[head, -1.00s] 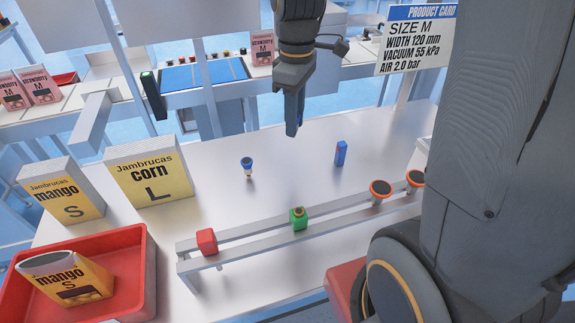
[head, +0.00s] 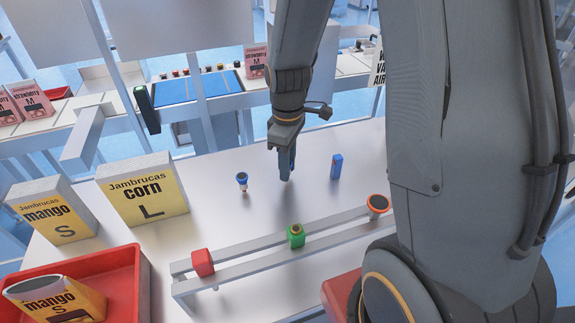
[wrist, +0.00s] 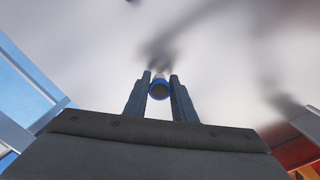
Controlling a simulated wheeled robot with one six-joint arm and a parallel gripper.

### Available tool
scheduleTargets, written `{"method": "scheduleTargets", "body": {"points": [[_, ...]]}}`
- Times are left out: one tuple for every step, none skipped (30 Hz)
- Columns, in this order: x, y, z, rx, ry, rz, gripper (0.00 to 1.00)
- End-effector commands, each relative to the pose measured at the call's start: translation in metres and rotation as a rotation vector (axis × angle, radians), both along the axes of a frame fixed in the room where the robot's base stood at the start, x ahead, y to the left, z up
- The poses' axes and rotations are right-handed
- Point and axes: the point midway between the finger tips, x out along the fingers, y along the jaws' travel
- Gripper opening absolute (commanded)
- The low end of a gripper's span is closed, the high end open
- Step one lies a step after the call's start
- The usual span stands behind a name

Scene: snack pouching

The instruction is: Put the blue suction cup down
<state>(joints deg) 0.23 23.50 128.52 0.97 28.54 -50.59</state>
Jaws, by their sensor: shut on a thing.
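My gripper (head: 286,178) points down over the pale table, its fingertips low near the surface. In the wrist view a blue-rimmed suction cup (wrist: 159,90) sits between the two fingers (wrist: 160,98), and they are shut on it. The fingers hide this cup in the head view. Whether it touches the table I cannot tell. Another small blue-topped cup (head: 242,180) stands upright on the table to the left of my gripper, apart from it.
A blue block (head: 336,166) stands to the right. In front, a rail rack (head: 265,231) carries red (head: 202,262), green (head: 296,235) and orange (head: 377,203) pieces. Corn (head: 143,190) and mango (head: 52,212) boxes stand left. A red tray (head: 125,262) holds a mango pouch (head: 55,298).

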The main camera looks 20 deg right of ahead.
Motion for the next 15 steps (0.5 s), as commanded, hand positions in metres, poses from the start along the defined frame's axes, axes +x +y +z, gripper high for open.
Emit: {"method": "scheduleTargets", "body": {"points": [[-0.0004, 0.0001, -0.0025, 0.001, 0.001, 0.000, 0.00], [-0.0003, 0.0000, -0.0033, 0.000, 0.000, 0.000, 0.00], [-0.0001, 0.0000, -0.0037, 0.000, 0.000, 0.000, 0.00], [0.0000, 0.0000, -0.0038, 0.000, 0.000, 0.000, 0.00], [0.0001, 0.0000, -0.0037, 0.000, -0.001, 0.000, 0.00], [0.0001, 0.0000, -0.0036, 0.000, -0.001, 0.000, 0.00], [0.0001, 0.0000, -0.0036, 0.000, -0.001, 0.000, 0.00], [0.0001, 0.0000, -0.0036, -0.001, -0.001, 0.000, 0.00], [0.0001, 0.0000, -0.0037, -0.001, -0.001, 0.000, 0.00], [0.0000, 0.0000, -0.0041, 0.000, 0.000, 0.000, 0.00], [0.0000, 0.0000, -0.0048, 0.000, 0.000, 0.000, 0.00], [0.0000, 0.0000, -0.0061, 0.000, 0.000, 0.000, 0.00], [0.0000, 0.0000, -0.0070, 0.000, 0.000, 0.000, 0.00], [0.0000, 0.0000, -0.0068, 0.000, 0.000, 0.000, 0.27], [0.0000, 0.0000, -0.0065, 0.000, 0.000, 0.000, 0.34]]}}
